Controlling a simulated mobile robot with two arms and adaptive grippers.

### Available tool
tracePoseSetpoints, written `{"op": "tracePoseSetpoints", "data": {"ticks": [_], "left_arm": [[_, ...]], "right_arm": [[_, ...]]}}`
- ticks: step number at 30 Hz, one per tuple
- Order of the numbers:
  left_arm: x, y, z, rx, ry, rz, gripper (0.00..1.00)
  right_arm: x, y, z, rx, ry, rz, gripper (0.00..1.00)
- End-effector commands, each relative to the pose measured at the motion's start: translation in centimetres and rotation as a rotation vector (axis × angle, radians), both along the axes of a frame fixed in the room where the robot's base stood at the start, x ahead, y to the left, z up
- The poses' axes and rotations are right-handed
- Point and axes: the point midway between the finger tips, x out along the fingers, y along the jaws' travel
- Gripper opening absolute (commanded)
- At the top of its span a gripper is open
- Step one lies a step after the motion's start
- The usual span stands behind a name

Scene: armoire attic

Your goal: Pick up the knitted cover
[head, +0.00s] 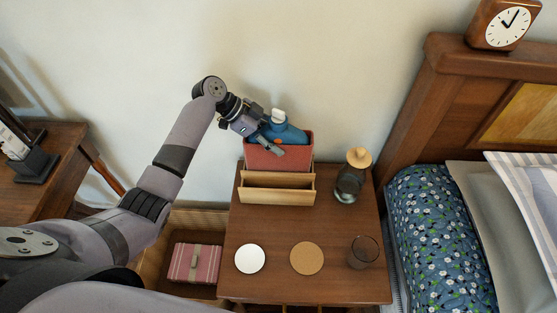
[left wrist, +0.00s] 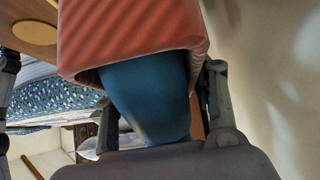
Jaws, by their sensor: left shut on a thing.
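The knitted cover (head: 279,157) looks like a red ribbed sleeve, open at the top. It stands upright at the back of the bedside table, behind a wooden holder (head: 277,188). A blue bottle (head: 292,134) with a white cap (head: 278,116) sticks out of its mouth. My left gripper (head: 268,133) is at the bottle's left side, above the cover's rim, shut on the bottle. In the left wrist view the blue bottle (left wrist: 150,95) fills the space between the fingers (left wrist: 163,95), and the red cover (left wrist: 130,35) lies just beyond. The far finger is partly hidden in the head view.
On the bedside table (head: 283,230) are a white disc (head: 250,259), a cork disc (head: 307,258), a dark glass (head: 362,252) and a glass jar with a wooden stopper (head: 350,178). The bed (head: 437,240) is close on the right; the wall is behind.

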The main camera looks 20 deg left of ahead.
Motion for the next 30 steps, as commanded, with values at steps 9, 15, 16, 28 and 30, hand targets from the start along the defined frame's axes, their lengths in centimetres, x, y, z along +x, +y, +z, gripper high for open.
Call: {"op": "tracePoseSetpoints", "data": {"ticks": [9, 15, 16, 28, 30], "left_arm": [[0.0, 0.0, 0.0, 0.001, 0.001, 0.001, 0.08], [0.2, 0.0, 0.4, -0.004, -0.006, 0.001, 0.00], [0.2, 0.0, 0.4, -0.004, -0.006, 0.001, 0.00], [0.2, 0.0, 2.1, -0.004, -0.011, 0.001, 0.00], [0.2, 0.0, 3.3, -0.003, -0.013, 0.000, 0.00]], "right_arm": [[0.0, 0.0, 0.0, 0.000, 0.001, 0.001, 0.30], [-0.1, 0.0, 0.0, 0.000, 0.001, 0.000, 0.30], [-0.1, 0.0, 0.0, 0.000, 0.001, 0.000, 0.30], [-0.1, -0.2, 0.1, -0.002, 0.001, 0.001, 0.30], [-0.1, -0.3, 0.1, -0.003, 0.000, 0.001, 0.30]]}}
